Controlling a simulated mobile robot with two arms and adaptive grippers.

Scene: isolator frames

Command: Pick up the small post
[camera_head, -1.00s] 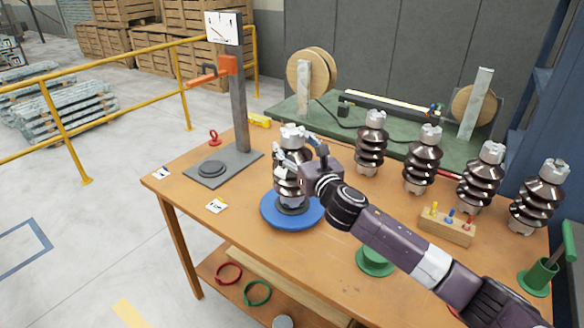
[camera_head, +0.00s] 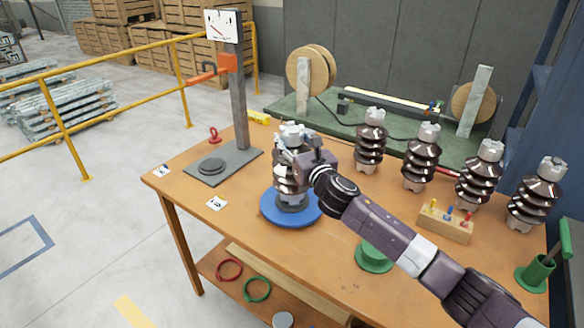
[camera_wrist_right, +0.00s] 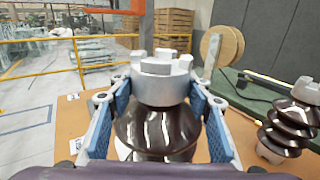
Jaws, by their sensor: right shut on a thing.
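The small post (camera_head: 290,182) is a brown ribbed insulator with grey metal ends. It is upright at the blue round plate (camera_head: 308,218) on the wooden table; I see no clear gap under it. My right gripper (camera_head: 292,156) is shut on the upper part of the post, coming from the right. In the right wrist view, the two blue-padded fingers of the gripper (camera_wrist_right: 162,105) flank the notched grey cap of the post (camera_wrist_right: 160,82), with its brown rib below. My left gripper is not in view.
Several similar insulators (camera_head: 420,160) stand along the table's back right. A wooden block with coloured pegs (camera_head: 445,226), a green stand (camera_head: 375,256) and a green holder (camera_head: 537,272) are on the right. A grey upright gauge stand (camera_head: 238,110) is at the left.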

